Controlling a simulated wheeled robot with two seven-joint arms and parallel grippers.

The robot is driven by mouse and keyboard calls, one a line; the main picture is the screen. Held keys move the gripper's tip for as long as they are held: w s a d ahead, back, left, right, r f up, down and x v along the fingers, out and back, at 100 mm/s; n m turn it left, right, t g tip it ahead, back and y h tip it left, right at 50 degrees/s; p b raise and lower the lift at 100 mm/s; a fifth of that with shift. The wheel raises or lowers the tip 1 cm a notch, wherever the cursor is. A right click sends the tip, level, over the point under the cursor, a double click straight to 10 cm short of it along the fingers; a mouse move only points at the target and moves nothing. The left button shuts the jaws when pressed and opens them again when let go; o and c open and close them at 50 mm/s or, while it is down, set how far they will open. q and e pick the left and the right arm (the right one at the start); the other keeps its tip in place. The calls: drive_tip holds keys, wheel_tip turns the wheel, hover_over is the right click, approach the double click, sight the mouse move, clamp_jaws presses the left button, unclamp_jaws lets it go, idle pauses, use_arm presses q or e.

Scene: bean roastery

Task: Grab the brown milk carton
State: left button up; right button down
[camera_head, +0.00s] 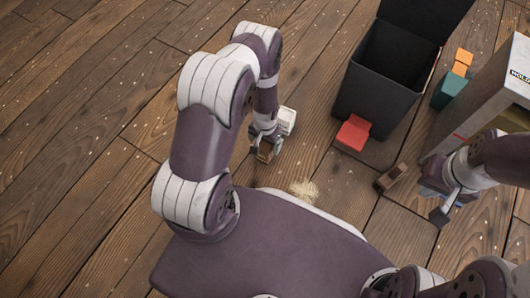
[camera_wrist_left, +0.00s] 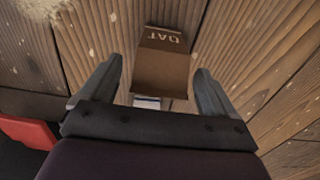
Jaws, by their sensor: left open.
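A brown carton (camera_wrist_left: 162,72) with "OAT" on its top part shows in the left wrist view, between the two spread fingers of my left gripper (camera_wrist_left: 157,70). There is a visible gap on each side of it. In the head view my left gripper (camera_head: 265,137) is low over the floor, with the brown carton (camera_head: 264,154) at its fingertips. A second small brown block (camera_head: 391,178) lies on the floor near my right gripper (camera_head: 441,203), which stands off to the right. The right gripper's finger opening is unclear.
A white carton (camera_head: 287,119) stands right beside my left gripper. A red carton (camera_head: 353,132) is by the black open bin (camera_head: 372,98). Green (camera_head: 448,90) and orange (camera_head: 462,62) cartons are farther right, near a large box (camera_head: 480,100). Crumbs (camera_head: 303,189) lie nearby. The floor at left is clear.

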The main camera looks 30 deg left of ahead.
use_arm(q)
drive_tip(key=shift+r, duration=0.2)
drive_tip(key=c, duration=1.4)
